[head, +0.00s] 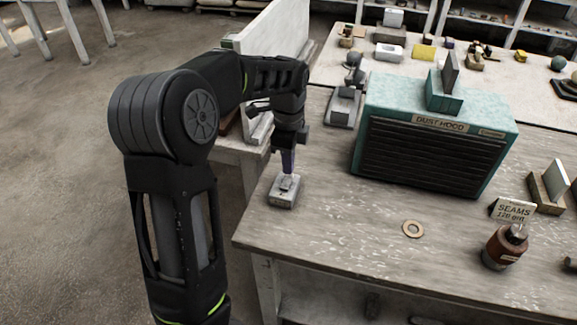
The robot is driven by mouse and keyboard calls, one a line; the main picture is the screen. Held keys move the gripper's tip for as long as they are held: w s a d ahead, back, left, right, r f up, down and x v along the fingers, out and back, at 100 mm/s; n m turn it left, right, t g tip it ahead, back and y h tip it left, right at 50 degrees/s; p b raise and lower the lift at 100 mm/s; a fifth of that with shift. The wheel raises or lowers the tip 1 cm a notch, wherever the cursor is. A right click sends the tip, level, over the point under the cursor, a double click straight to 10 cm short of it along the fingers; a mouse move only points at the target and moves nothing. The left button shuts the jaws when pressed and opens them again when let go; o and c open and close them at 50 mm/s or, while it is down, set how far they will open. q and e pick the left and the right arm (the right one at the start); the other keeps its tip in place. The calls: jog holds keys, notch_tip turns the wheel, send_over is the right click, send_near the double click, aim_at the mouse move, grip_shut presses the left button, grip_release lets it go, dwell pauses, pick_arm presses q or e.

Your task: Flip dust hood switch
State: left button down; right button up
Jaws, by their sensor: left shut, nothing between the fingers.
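The dust hood (490,121) is a teal box with a dark slatted front and a "DUST HOOD" label, standing on the workbench. A small pale switch box (283,200) sits near the bench's left edge, to the left of the hood. A small upright piece, which looks like its lever, shows on top, partly hidden by the fingers. My left gripper (288,174) points down right over the switch box, shut and empty, its tips at or very near the lever. I cannot tell whether they touch it. My right gripper is not in view.
The bench (340,225) is clear between the switch box and a tan ring (412,229). A brown bottle (503,247) with a "SEAMS" card (514,210) stands at right. A grey metal device (345,102) stands behind the switch box, left of the hood.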

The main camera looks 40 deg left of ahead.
pick_arm(q)
jog(key=shift+f, duration=0.85)
jog(key=shift+f, duration=0.3)
jog(key=shift+s+d+r, duration=0.1)
jog(key=shift+s+d+r, duration=0.15)
jog(key=shift+s+r, duration=0.1)
jog(key=shift+s, duration=0.3)
